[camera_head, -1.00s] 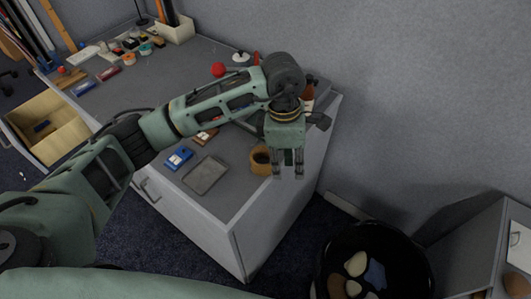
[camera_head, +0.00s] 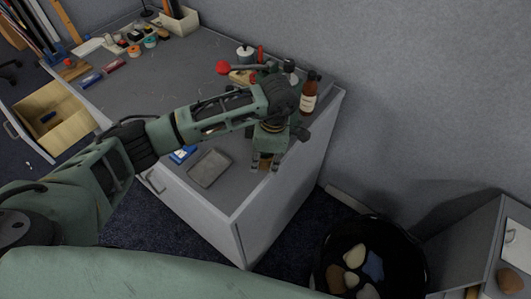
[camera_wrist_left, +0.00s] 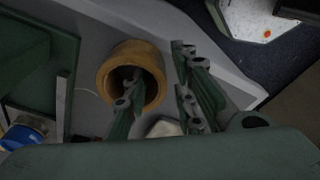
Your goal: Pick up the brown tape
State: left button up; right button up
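The brown tape (camera_wrist_left: 131,50) is a thick ring standing on the grey table top near its corner, and it shows large in the left wrist view. My left gripper (camera_wrist_left: 160,88) is open over it. One finger appears over or in the ring's hole and the other is outside the ring, to its right, with the ring wall between them. Whether either finger touches the tape cannot be told. In the head view, the left gripper (camera_head: 265,166) points down and hides most of the tape (camera_head: 264,161). My right gripper is not in view.
A grey tray (camera_head: 209,168) and a blue item (camera_head: 181,155) lie left of the gripper. A brown bottle (camera_head: 309,95) stands behind it. The table edge drops off close by, with a black bin (camera_head: 372,262) below. The table's middle left is mostly clear.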

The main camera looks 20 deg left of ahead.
pick_arm(q)
grip_shut()
jog(key=shift+r, duration=0.1)
dwell(0.4)
